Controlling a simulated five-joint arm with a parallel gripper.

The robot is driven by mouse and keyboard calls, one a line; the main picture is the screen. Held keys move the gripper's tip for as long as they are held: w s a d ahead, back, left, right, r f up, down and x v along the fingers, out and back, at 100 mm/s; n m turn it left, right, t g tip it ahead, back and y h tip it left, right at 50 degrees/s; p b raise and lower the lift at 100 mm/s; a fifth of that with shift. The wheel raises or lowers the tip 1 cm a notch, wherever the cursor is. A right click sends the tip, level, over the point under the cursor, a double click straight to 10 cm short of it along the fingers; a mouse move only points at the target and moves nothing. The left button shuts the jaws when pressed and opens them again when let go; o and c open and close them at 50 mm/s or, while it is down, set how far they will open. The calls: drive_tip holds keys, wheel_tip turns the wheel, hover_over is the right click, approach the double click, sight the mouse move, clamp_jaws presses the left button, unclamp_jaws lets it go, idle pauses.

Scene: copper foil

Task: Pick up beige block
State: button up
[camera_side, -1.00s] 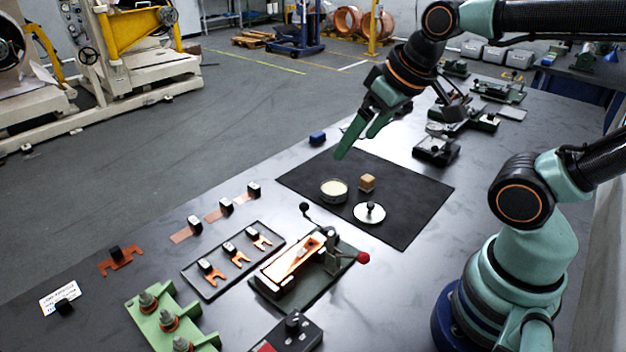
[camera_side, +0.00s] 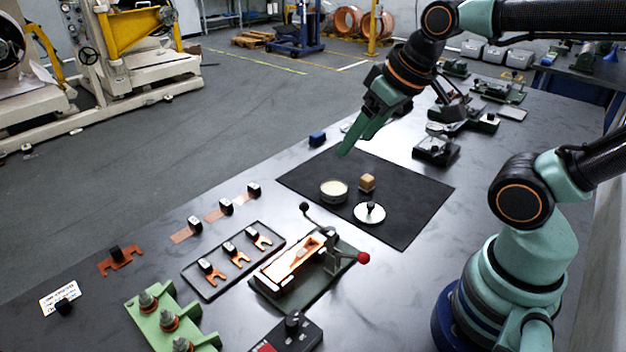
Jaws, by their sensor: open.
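The beige block (camera_side: 367,182) is a small tan cube on the black mat (camera_side: 412,205). It sits just right of a round cream-topped dish and behind a white disc with a black knob. My gripper (camera_side: 350,144) is green and points down and to the left above the far part of the mat. It is up and to the left of the block in the picture, apart from it. Its fingers overlap from this angle and nothing shows between them.
The round dish (camera_side: 334,191) and the knobbed disc (camera_side: 369,212) stand close to the block. A blue block (camera_side: 317,139) lies beyond the mat. A lever press (camera_side: 304,264) with a red knob stands in front. The mat's right part is clear.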

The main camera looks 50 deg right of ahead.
drive_tip(key=w+d+m+g, duration=0.2)
drive_tip(key=w+d+m, duration=0.2)
drive_tip(key=m, duration=0.1)
drive_tip(key=m+g, duration=0.4)
drive_tip(key=m, duration=1)
hover_over(366, 179)
wheel_tip(366, 179, down, 13)
wheel_tip(366, 179, down, 12)
drive_tip(key=shift+w+r, duration=0.1)
drive_tip(key=shift+r, duration=0.15)
clamp_jaws()
